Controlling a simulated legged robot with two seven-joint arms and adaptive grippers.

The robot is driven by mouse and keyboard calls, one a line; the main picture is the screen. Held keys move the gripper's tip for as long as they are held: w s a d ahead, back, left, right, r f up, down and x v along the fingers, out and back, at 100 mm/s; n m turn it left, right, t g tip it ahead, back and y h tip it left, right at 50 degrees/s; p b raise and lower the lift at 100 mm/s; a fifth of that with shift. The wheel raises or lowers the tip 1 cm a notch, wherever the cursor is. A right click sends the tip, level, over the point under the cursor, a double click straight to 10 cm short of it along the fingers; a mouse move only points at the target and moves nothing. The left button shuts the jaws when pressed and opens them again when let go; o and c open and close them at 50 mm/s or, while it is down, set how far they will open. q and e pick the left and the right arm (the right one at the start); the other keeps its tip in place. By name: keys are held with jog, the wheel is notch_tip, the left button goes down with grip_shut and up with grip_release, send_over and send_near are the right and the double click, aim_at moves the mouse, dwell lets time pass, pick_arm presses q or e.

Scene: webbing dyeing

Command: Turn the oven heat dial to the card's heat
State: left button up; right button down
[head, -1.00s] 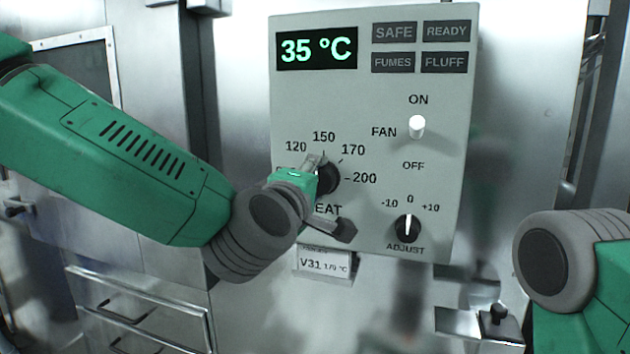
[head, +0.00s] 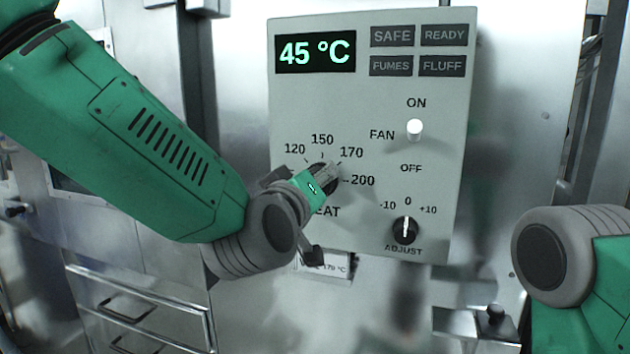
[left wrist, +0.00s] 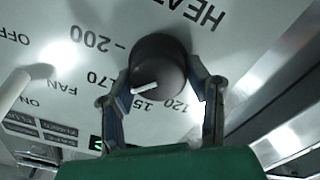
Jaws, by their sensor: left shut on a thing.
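The black heat dial (head: 329,183) is at the lower left of the grey control panel (head: 440,100), with marks 120, 150, 170 and 200. My left gripper (head: 318,180) is shut on it and hides much of it in the head view. In the left wrist view the fingers (left wrist: 165,82) clasp the dial (left wrist: 165,60) from both sides. Its white pointer line (left wrist: 145,88) points between 150 and 170; the exact mark is unclear. My right gripper is out of view.
The green display (head: 315,51) reads 45 °C. The fan switch (head: 415,129) is up toward ON. The adjust dial (head: 405,230) points near 0. SAFE, READY, FUMES and FLUFF lamps look dark. A metal bracket (head: 460,322) juts out at lower right.

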pick_arm(q)
jog(key=shift+s+d+f+m, duration=0.1)
jog(key=shift+s+f+m, duration=0.05)
jog(key=shift+f+m, duration=0.3)
jog(key=o, duration=1.1)
jog(key=shift+o, duration=0.2)
jog(key=shift+r, duration=0.15)
jog(key=shift+r, duration=0.1)
jog(key=v, duration=1.1)
jog(key=shift+s, duration=0.3)
